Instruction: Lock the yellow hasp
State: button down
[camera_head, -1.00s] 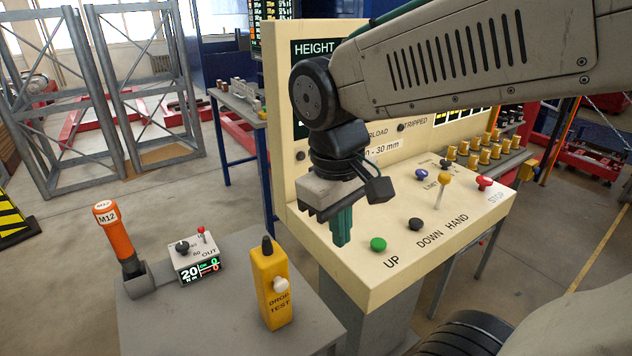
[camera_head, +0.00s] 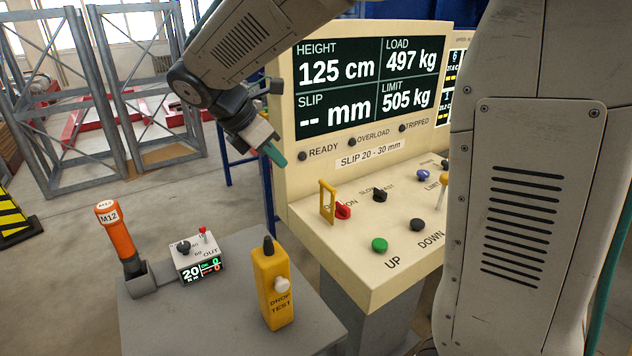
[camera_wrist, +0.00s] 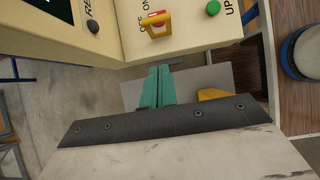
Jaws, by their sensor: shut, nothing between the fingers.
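The yellow hasp (camera_head: 328,201) stands upright as a frame at the left end of the control panel, beside the red switch knob (camera_head: 343,211). The hasp also shows in the wrist view (camera_wrist: 156,25), with red visible within it. My gripper (camera_head: 277,155) is shut and empty, with green fingers. It is in the air in front of the display's lower left corner, up and to the left of the hasp in the head view. In the wrist view the fingertips (camera_wrist: 158,70) point toward the panel edge, apart from the hasp.
The green UP button (camera_head: 379,244) and dark DOWN button (camera_head: 418,225) lie right of the hasp. A yellow pendant (camera_head: 272,290), a small torque box (camera_head: 197,258) and an orange M12 tool (camera_head: 118,236) stand on the grey table (camera_head: 225,320). The display (camera_head: 370,85) rises behind the panel.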

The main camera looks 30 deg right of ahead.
jog(key=d+r+x, duration=0.1)
jog(key=d+x, duration=0.1)
jog(key=x, duration=1.1)
jog(key=shift+r, duration=0.35)
jog(key=shift+d, duration=0.15)
